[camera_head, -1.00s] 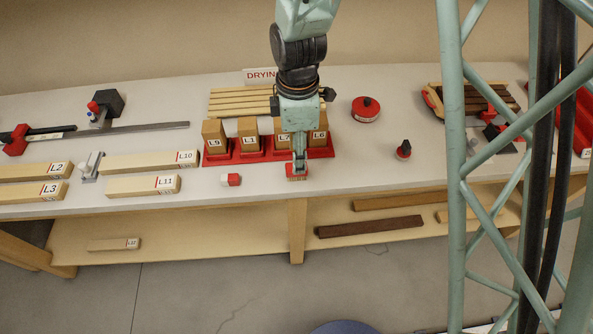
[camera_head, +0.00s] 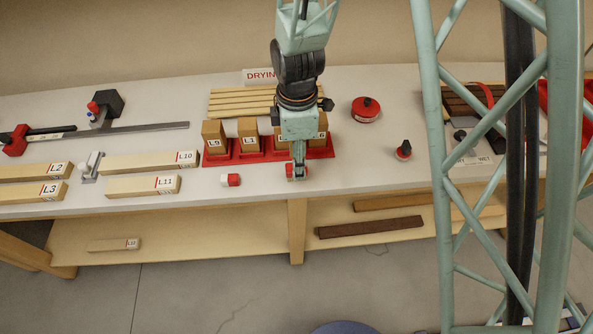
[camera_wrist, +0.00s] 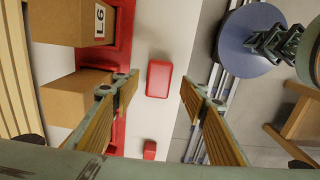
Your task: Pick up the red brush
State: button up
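The red brush (camera_wrist: 159,78) shows in the wrist view as a rounded red block on the pale bench, seen from above. My gripper (camera_wrist: 154,88) is open, with one finger on each side of the brush and visible gaps to both. In the head view my gripper (camera_head: 297,168) points down at the bench's front edge, in front of the red rack. A bit of red shows at its fingertips there, mostly hidden by the fingers. I cannot tell how far above the brush the fingertips are.
The red rack (camera_head: 222,160) holding upright wooden blocks stands close behind my gripper. The bench's front edge is near.

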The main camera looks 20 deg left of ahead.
jog(key=shift+a+f, duration=0.1)
jog(key=shift+f, duration=1.75)
jog(key=c, duration=1)
